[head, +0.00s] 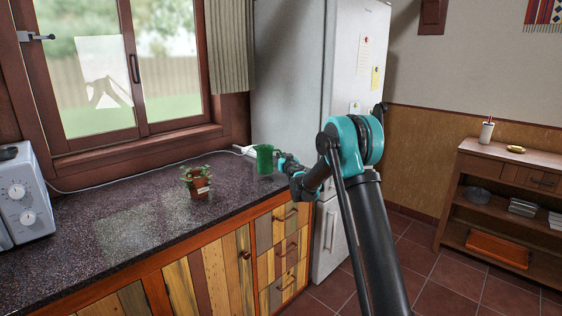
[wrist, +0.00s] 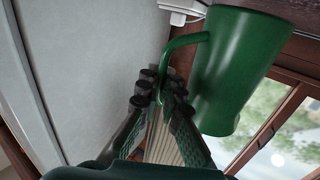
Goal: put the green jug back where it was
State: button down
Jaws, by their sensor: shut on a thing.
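The green jug (head: 264,158) is near the back right end of the dark countertop (head: 130,220), close to the fridge, in the head view. My gripper (head: 281,160) is at its right side. In the wrist view the jug (wrist: 232,70) looks large, and my gripper (wrist: 168,88) is shut on its handle. The jug looks upright in the head view. I cannot tell whether its base touches the counter.
A small potted plant (head: 197,182) stands on the counter left of the jug. A grey appliance (head: 28,195) is at the far left. The white fridge (head: 290,80) stands right behind the jug. A white socket and cable (wrist: 182,10) are near the jug.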

jog(key=shift+f, duration=1)
jog(key=shift+f, duration=0.1)
jog(key=c, duration=1.7)
grip_release()
